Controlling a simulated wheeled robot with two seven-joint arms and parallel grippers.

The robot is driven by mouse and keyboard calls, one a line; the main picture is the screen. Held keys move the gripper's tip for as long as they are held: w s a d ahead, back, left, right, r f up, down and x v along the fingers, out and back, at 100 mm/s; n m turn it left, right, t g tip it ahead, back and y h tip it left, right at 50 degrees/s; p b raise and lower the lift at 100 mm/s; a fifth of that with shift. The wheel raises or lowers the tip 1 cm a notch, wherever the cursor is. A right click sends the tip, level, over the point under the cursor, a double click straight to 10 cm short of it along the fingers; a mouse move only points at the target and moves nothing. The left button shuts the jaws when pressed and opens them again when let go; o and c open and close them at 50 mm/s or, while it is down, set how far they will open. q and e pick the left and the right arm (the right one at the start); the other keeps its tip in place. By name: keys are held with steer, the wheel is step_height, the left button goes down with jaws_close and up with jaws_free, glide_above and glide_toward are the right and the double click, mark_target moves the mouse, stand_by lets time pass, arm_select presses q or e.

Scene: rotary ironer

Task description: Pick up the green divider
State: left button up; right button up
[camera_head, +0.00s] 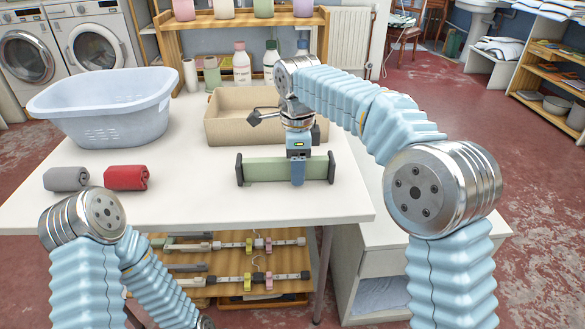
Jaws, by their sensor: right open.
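The green divider (262,170) is a long pale green panel with dark end pieces. It stands on the white table in front of the cardboard box, running left to right. My right gripper (298,168) points down over the divider, right of its middle. One blue finger shows in front of the panel; the other finger is hidden behind it. The right jaws are open, and I cannot tell whether a finger touches the panel. My left arm comes in at lower left, but its gripper is out of view.
An open cardboard box (222,123) stands right behind the divider. A light blue laundry basket (105,115) is at the table's back left. A grey roll (66,179) and a red roll (126,178) lie at front left. Several bottles stand behind the box. The table's front middle is clear.

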jaws_close()
stand_by(0.3)
step_height(320, 180, up, 10)
steer(key=shift+r, duration=0.1)
stand_by(0.4)
step_height(320, 180, down, 7)
steer(key=shift+f, duration=0.1)
stand_by(0.4)
steer(key=shift+f, duration=0.1)
